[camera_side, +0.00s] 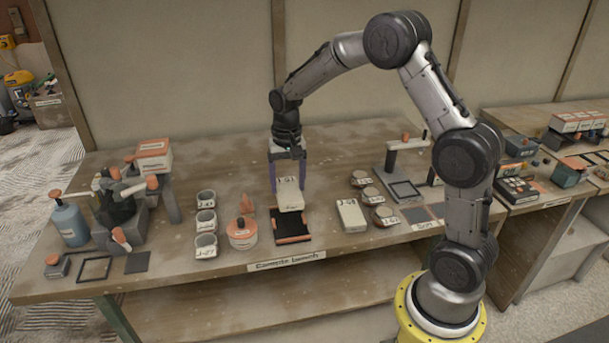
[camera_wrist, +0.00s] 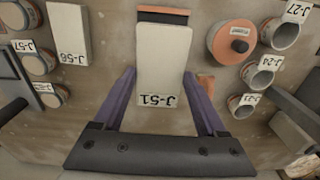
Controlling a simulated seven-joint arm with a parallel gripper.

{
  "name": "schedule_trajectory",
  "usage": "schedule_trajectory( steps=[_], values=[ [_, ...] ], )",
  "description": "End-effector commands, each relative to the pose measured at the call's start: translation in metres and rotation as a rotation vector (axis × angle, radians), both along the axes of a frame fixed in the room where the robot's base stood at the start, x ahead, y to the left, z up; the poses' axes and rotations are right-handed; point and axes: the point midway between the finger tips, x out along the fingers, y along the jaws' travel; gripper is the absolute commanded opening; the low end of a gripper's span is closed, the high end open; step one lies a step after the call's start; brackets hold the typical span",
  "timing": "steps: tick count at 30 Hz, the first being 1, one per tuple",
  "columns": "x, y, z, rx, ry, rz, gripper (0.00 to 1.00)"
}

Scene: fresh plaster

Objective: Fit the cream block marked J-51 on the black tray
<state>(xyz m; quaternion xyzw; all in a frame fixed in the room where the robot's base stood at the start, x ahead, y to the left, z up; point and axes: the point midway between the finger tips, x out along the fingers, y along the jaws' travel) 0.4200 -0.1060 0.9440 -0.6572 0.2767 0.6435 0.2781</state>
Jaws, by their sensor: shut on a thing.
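The cream block marked J-51 (camera_side: 290,196) is between the two purple fingers of my gripper (camera_side: 286,172), which is shut on it. In the wrist view the block (camera_wrist: 162,62) shows its broad face, with its label upside down near the gripper palm. The black tray (camera_side: 292,227) lies on the bench with orange strips at its ends. The block is over the tray's back part in the side view and hides some of it. In the wrist view the tray (camera_wrist: 168,17) shows beyond the block's far end. I cannot tell whether block and tray touch.
Left of the tray stand a round orange-topped pot (camera_side: 243,233) and several labelled cups (camera_side: 206,222). Right of it are another cream block (camera_side: 351,215) and several round labelled pots (camera_side: 384,216). A small orange wedge (camera_side: 247,203) is close by on the left.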

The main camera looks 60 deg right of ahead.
Motion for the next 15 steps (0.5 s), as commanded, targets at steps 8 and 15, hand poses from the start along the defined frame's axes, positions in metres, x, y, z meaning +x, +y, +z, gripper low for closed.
schedule_trajectory(
  steps=[8, 15],
  values=[
    [-0.001, 0.003, -0.017, -0.001, -0.001, 0.006, 0.12],
    [0.0, 0.002, -0.033, -0.001, -0.002, 0.006, 0.12]
  ],
)
